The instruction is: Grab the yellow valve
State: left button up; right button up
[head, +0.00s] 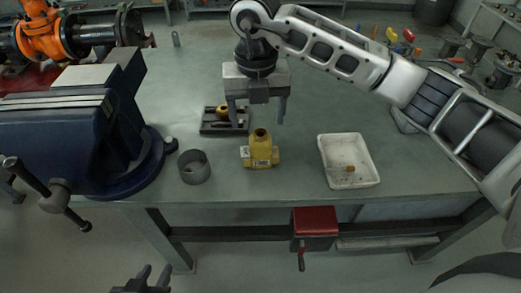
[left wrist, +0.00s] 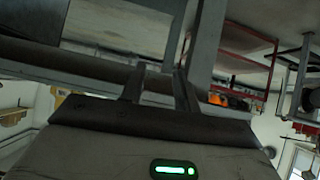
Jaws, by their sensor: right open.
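The yellow valve (head: 260,153) stands on the green workbench, front of centre, with its round opening on top. My right gripper (head: 257,118) points down above and behind the valve in the head view. Its two fingers are wide apart with nothing between them, and it looks clear of the valve. My left gripper (head: 154,273) is low at the bottom of the head view, in front of the bench and below its top. Its fingers are apart and empty; they also show in the left wrist view (left wrist: 158,88).
A grey ring (head: 194,167) stands left of the valve. A dark fixture with a yellowish part (head: 224,127) lies behind it. A large blue vise (head: 115,140) fills the bench's left side. A white tray (head: 364,184) with a small object sits right. The bench (head: 300,125) is bare between.

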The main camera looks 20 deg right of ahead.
aim_at(260, 140)
notch_tip(260, 140, down, 3)
jog(key=shift+f, duration=0.15)
jog(key=shift+w+d+f+p, duration=0.1)
jog(key=shift+d+f+p, duration=0.1)
jog(key=shift+f, duration=0.7)
jog(key=shift+w+d+f+p, duration=0.1)
jog(key=shift+f+p, duration=0.15)
jog(key=shift+f, duration=0.65)
jog(key=shift+w+d+f+p, duration=0.1)
jog(key=shift+d+f+p, duration=0.1)
jog(key=shift+f, duration=0.7)
jog(key=c, duration=1.1)
jog(key=shift+c, duration=1)
jog(key=shift+r, duration=0.15)
